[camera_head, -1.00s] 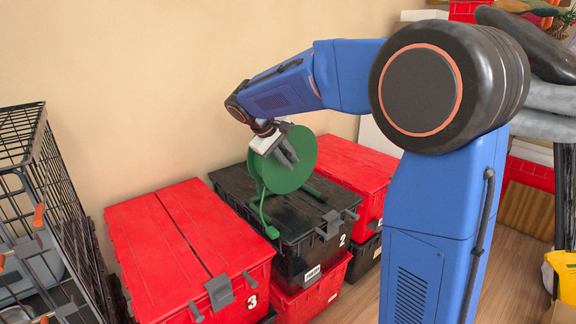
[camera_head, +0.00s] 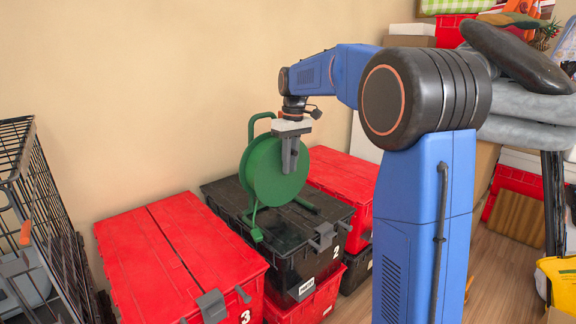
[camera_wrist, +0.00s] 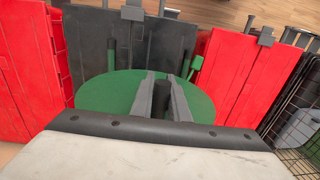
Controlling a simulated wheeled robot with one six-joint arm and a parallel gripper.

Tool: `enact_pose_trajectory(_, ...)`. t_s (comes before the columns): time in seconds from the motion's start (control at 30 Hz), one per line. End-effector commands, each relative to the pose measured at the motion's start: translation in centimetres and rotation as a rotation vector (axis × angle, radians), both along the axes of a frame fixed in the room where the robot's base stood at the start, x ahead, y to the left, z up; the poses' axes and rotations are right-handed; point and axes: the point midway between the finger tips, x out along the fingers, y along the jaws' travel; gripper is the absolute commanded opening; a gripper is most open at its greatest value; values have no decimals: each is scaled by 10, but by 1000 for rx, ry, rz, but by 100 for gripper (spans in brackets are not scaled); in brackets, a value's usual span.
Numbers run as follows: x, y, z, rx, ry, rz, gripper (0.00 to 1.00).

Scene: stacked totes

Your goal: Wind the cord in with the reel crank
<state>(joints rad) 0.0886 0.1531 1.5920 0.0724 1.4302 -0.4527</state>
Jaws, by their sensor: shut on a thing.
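The green cord reel (camera_head: 262,178) stands upright on the black tote numbered 2 (camera_head: 284,240). Its green carrying handle (camera_head: 251,122) rises behind the disc. A short length of green cord with a block-like end (camera_head: 257,235) hangs at the reel's front. My gripper (camera_head: 290,168) points down at the near face of the disc. Its grey fingers (camera_wrist: 161,100) are shut on a dark post, apparently the crank knob (camera_wrist: 161,98), above the green disc in the wrist view. The fingers hide most of the knob and the crank's root.
A red tote numbered 3 (camera_head: 180,255) stands at left and another red tote (camera_head: 343,172) behind at right. A black wire cage (camera_head: 45,200) is at the far left. The beige wall is close behind the reel.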

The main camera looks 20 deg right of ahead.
Motion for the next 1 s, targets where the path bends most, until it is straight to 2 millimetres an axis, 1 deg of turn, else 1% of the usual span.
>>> enact_pose_trajectory(0.2, 1, -3, 0, -3, 1, -2, 0)
enact_pose_trajectory(0.63, 1, -4, 0, -4, 1, -2, 0)
enact_pose_trajectory(0.67, 1, -4, 0, -4, 1, -2, 19)
enact_pose_trajectory(0.7, 1, -4, 0, -4, 1, -2, 29)
enact_pose_trajectory(0.73, 1, -4, 0, -4, 1, -2, 33)
enact_pose_trajectory(1.0, 1, -3, 1, -3, 0, -2, 33)
